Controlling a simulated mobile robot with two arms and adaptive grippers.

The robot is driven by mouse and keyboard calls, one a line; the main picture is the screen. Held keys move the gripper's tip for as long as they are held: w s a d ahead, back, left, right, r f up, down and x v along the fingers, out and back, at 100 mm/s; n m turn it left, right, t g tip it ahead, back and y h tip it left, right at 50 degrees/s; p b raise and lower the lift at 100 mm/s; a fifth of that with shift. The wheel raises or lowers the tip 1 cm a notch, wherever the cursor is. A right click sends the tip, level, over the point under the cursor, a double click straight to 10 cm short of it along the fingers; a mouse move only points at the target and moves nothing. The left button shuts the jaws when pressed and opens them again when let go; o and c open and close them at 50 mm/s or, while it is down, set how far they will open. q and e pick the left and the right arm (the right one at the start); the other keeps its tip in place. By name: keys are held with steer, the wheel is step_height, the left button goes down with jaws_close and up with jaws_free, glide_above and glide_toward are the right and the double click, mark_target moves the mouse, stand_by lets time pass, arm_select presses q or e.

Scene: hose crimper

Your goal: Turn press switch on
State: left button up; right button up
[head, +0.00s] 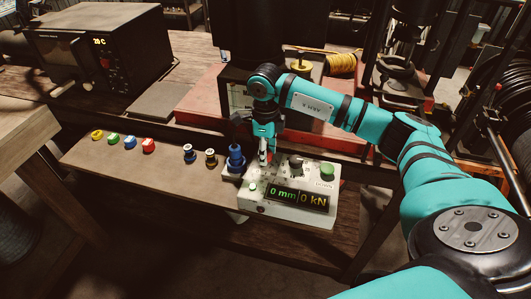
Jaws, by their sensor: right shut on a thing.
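The press control box (250,207) is a pale grey-green box at the front edge of the bench. Its lit display (298,196) reads 0 mm and 0 kN. A dark knob (296,162), a large green button (327,173) and a small green button (253,187) are on its top. My right gripper (265,156) points down at the back left of the box top, shut on what looks like the press switch. The fingers hide most of the switch, so its position cannot be read. My left gripper is not in view.
A blue fitting (235,158) stands close to the left of my right gripper. Several small coloured fittings, including a red one (148,146), line the narrow shelf (130,166). A dark oven-like unit (100,50) reading 28 C stands back left. The red press base (205,110) is behind.

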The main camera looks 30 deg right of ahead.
steer(key=shift+r+m, duration=0.1)
steer(key=shift+m, duration=0.3)
steer(key=o, duration=1.2)
steer(key=shift+c, duration=0.2)
step_height(320, 180, up, 12)
